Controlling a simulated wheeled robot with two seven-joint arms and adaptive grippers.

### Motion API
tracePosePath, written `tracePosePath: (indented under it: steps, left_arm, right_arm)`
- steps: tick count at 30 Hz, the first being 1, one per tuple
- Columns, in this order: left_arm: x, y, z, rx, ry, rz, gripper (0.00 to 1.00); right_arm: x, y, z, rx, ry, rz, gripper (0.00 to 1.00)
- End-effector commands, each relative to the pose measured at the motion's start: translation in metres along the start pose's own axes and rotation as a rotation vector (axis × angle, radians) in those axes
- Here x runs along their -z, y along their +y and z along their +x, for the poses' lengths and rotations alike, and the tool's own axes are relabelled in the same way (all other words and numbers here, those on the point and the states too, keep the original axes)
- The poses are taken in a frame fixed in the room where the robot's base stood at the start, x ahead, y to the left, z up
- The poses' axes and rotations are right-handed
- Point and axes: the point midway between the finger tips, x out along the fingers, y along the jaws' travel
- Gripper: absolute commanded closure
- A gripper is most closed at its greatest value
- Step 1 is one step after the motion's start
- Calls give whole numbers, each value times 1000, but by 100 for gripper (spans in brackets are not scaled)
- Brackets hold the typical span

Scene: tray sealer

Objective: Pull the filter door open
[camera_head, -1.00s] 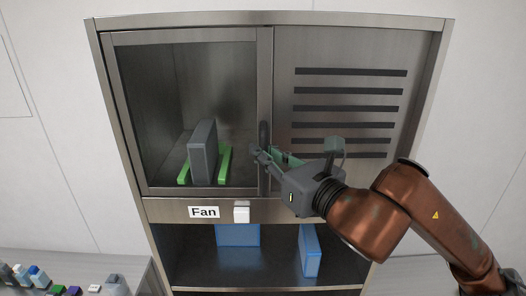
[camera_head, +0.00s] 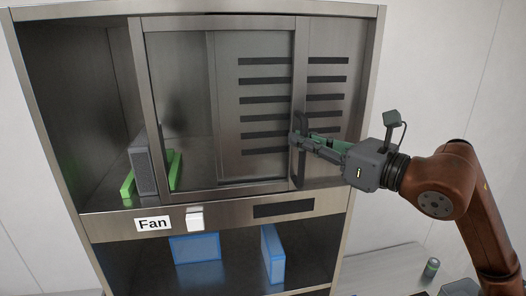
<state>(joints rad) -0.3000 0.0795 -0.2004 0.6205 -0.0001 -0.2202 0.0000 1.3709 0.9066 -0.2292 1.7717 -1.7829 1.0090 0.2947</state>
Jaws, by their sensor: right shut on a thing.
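The filter door (camera_head: 152,95) is a framed glass sliding panel on the cabinet's upper compartment. It stands slid to the right, over part of the slotted panel, and the compartment's left side is uncovered. Its dark upright handle (camera_head: 300,112) is at its right edge. My right gripper (camera_head: 297,138) is shut on the handle, its arm coming in from the right. A grey filter block (camera_head: 142,166) stands between green rails (camera_head: 128,186) inside; its right part is near or behind the door's left frame. My left gripper is not in view.
A "Fan" label (camera_head: 153,224) and white switch (camera_head: 195,219) sit on the strip below, beside a dark slot (camera_head: 283,208). Blue-edged panels (camera_head: 273,254) stand in the lower compartment. A small can (camera_head: 431,267) is on the right counter.

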Motion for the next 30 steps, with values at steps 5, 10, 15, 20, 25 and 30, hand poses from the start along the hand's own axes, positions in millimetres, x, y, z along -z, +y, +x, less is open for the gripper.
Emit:
tracePosePath:
  steps: [5,10,15,20,25,30]
  left_arm:
    - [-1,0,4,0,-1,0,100]
    - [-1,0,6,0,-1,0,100]
    - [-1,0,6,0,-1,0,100]
    - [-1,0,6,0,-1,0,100]
    - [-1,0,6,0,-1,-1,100]
    - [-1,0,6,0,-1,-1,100]
  right_arm:
    - [1,-32,-21,3,1,3,100]
    - [0,-47,-31,1,2,1,100]
    - [0,-51,-34,-2,2,0,100]
    - [0,-52,-35,-2,2,0,100]
    - [0,-51,-35,-2,2,0,88]
    - [0,-51,-34,-2,2,0,77]
